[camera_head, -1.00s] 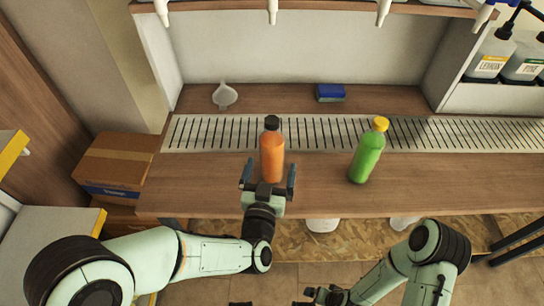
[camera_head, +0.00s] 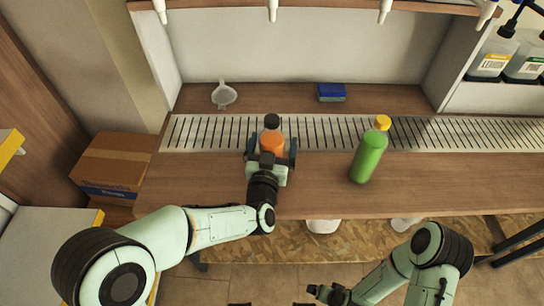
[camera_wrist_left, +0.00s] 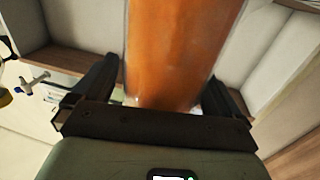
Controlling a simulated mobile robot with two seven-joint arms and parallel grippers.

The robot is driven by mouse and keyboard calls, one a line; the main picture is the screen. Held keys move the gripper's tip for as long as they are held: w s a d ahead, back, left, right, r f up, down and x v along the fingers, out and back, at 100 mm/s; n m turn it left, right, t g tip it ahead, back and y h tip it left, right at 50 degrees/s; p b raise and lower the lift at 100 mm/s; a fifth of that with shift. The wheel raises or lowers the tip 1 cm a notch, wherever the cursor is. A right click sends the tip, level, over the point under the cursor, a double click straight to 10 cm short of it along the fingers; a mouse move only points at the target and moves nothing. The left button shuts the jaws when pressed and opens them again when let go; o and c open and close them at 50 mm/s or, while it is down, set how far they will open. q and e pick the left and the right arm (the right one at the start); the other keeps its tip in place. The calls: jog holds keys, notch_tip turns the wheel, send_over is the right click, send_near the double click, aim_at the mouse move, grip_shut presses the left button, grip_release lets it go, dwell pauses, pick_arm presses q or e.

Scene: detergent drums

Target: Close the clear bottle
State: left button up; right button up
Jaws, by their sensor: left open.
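An orange bottle (camera_head: 272,141) with a black cap (camera_head: 271,121) stands upright on the counter near the slotted strip. A green bottle (camera_head: 368,157) with a yellow cap (camera_head: 382,123) stands to its right. Neither looks colourless; I cannot tell which is the clear one or how tightly the caps sit. My left gripper (camera_head: 271,149) is open, its fingers on either side of the orange bottle and hiding its lower part. The orange body also shows between the fingers in the left wrist view (camera_wrist_left: 178,55); contact is unclear. My right gripper (camera_head: 326,293) is low, in front of the counter, away from both bottles.
A slotted metal strip (camera_head: 330,135) runs along the wooden counter (camera_head: 440,170). A grey funnel (camera_head: 223,95) and a blue sponge-like block (camera_head: 331,92) lie behind it. White nozzles (camera_head: 272,10) hang above. The counter right of the green bottle is clear.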

pick_arm(q)
jog(key=shift+w, duration=0.1)
jog(key=shift+r, duration=0.15)
jog(key=c, duration=1.6)
notch_tip(320, 180, up, 19)
jog(key=p, duration=0.6)
jog(key=shift+c, duration=0.2)
jog(key=shift+r+p, duration=0.4)
jog(key=shift+r, duration=0.1)
pick_arm(e)
jog(key=s+a+r+g+y, duration=0.1)
jog(key=s+a+r+g, duration=0.2)
jog(key=s+a+r, duration=0.2)
jog(key=s+r, duration=0.3)
jog(key=s, duration=0.2)
jog(key=shift+s+n+y, duration=0.2)
jog(key=shift+n+y, duration=0.2)
jog(key=shift+f, duration=0.1)
